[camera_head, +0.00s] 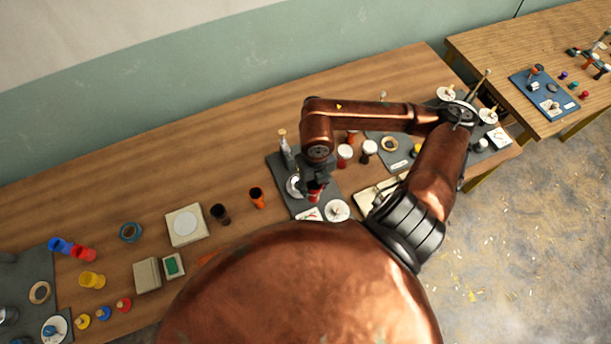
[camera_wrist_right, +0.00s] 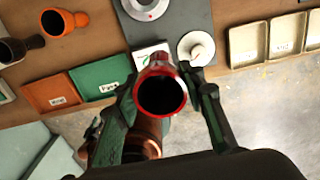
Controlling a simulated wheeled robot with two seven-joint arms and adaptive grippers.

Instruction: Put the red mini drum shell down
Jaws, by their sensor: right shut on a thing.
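The red mini drum shell (camera_head: 315,193) is in my right gripper (camera_head: 317,178), over the front part of a dark grey mat (camera_head: 325,195) on the wooden table. In the right wrist view the shell (camera_wrist_right: 158,70) shows its open end, a red rim around a dark hollow. The fingers of my right gripper (camera_wrist_right: 163,88) are shut on it from both sides. Whether the shell touches the mat is hard to tell. My left gripper is in neither view.
A white disc (camera_head: 338,210) and a white card (camera_head: 308,214) lie close to the held shell. Orange (camera_wrist_right: 55,93) and green (camera_wrist_right: 103,77) trays line the table edge.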

